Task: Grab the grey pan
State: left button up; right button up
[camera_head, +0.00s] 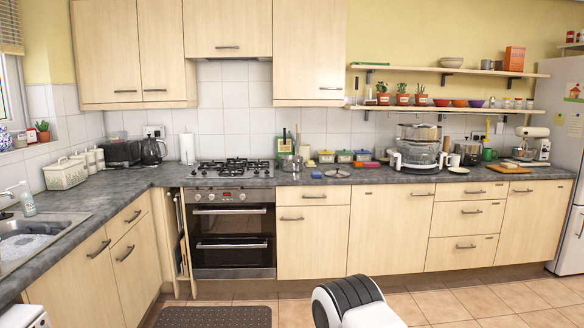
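A small grey metal pan (291,163) appears to stand on the counter just right of the hob; it is small in the picture, so its details are hard to tell. The sink (38,262) at the far left holds white suds, and I cannot tell what lies under them. Neither my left gripper nor my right gripper is in view.
The grey counter (120,192) runs along the left and back walls. The hob (232,168) sits above a double oven (233,230). A glass-bowled appliance (418,150) stands right of the pan. A dark mat (213,317) lies on the open tiled floor.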

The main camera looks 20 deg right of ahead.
aim_at(290, 163)
jog(key=i+z, duration=0.15)
jog(key=i, duration=1.15)
jog(key=i+z, duration=0.15)
jog(key=i, duration=1.15)
